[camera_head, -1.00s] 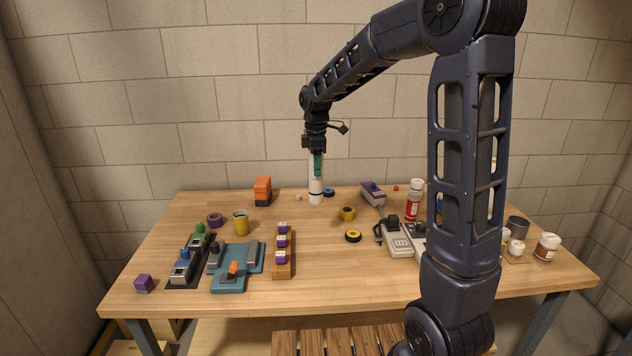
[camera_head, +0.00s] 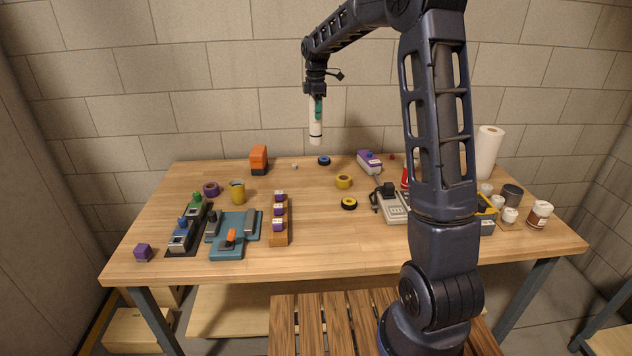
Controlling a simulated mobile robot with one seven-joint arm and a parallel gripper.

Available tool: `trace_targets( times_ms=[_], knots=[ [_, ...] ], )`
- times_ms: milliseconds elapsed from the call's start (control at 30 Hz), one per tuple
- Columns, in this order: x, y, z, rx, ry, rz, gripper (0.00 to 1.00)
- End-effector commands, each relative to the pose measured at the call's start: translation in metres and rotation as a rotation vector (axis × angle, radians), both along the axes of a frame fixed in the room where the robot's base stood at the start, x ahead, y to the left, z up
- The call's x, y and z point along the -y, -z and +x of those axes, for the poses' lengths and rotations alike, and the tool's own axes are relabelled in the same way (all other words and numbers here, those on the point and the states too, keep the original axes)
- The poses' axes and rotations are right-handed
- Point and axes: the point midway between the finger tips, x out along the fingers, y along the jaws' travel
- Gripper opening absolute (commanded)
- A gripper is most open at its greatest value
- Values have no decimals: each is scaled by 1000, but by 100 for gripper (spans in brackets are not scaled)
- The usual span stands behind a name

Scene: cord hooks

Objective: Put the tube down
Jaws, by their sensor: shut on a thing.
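My gripper points down and is shut on the tube's upper part. In the picture the tube's lower end appears a little above the back edge of the wooden table (camera_head: 310,235). I cannot tell its exact height or whether it is over the table top.
A blue tape roll (camera_head: 324,160), a small white piece (camera_head: 295,166) and an orange-and-black block (camera_head: 259,160) lie along the back. A purple-and-grey device (camera_head: 369,162) and a yellow roll (camera_head: 343,181) are to the right. The front middle is clear.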

Motion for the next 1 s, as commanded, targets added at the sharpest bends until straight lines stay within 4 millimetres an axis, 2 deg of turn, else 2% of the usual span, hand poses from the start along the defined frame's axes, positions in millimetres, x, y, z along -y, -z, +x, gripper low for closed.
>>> trace_targets(
  times_ms=[600, 733, 1000],
  knots=[
    [0, 125, 0, -3, 0, 0, 12],
    [0, 144, 1, -2, 0, 0, 12],
    [0, 160, 1, -1, 0, 0, 12]
  ],
)
